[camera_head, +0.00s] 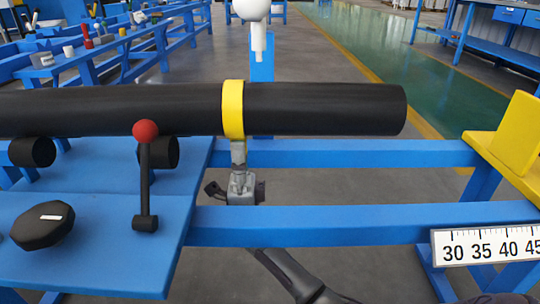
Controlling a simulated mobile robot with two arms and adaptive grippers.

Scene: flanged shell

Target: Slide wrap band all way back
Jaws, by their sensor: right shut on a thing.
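A long black cylinder (320,108) lies level across the view, its right end free in the air. A yellow wrap band (233,109) goes around it, right of its middle. My right gripper (238,150) comes up from below and is shut on the underside of the band. Its fingertips are partly hidden under the cylinder. My left gripper is not in view.
A red-knobbed lever (146,175) and black rollers (32,152) stand on the blue plate (110,270), with a dark knob (42,225) in front. Blue rails (330,225) run right to a yellow block (517,135) and a numbered scale (487,246).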

